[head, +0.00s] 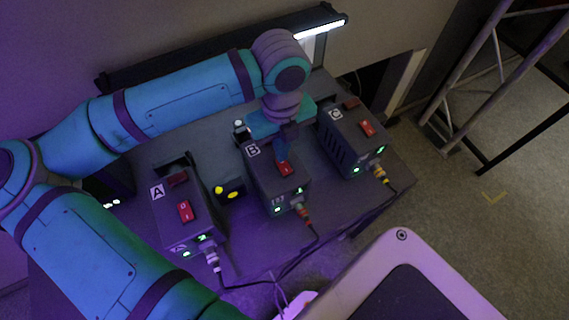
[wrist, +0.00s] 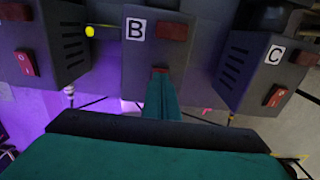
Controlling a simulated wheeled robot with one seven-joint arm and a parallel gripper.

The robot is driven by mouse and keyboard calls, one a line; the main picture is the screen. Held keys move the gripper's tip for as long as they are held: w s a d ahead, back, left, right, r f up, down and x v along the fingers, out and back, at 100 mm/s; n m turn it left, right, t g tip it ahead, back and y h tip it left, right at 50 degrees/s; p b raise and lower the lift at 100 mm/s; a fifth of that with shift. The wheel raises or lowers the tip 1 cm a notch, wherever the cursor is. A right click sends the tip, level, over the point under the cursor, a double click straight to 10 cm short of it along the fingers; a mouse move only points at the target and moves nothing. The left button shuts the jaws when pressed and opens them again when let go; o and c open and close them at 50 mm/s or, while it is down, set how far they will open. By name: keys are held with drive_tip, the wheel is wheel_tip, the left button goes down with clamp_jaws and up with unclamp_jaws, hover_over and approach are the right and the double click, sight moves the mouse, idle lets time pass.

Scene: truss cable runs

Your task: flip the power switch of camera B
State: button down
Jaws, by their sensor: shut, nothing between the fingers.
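The camera B box (head: 262,178) is the middle of three dark boxes, with a white B label. Its red rocker switch (head: 285,168) is on the top face, and green lights glow at its front end. My gripper (head: 284,152) is shut and empty, pointing down at the switch. In the wrist view the shut fingertips (wrist: 161,80) lie over the switch of the camera B box (wrist: 150,55) and hide most of it. I cannot tell if they touch it, or which way the rocker is tilted. A dark red block (wrist: 172,31) sits beside the B label.
Box A (head: 170,216) stands to the left and box C (head: 346,140) to the right, each with a red rocker switch and green lights. Cables run from the front ends. Yellow round pieces (head: 231,190) lie between A and B. A metal truss (head: 470,75) stands at right.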

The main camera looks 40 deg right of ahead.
drive_tip(key=shift+f, duration=0.7)
idle(0.5)
drive_tip(key=shift+r, duration=0.1)
wheel_tip(320, 180, up, 7)
idle(0.8)
idle(0.5)
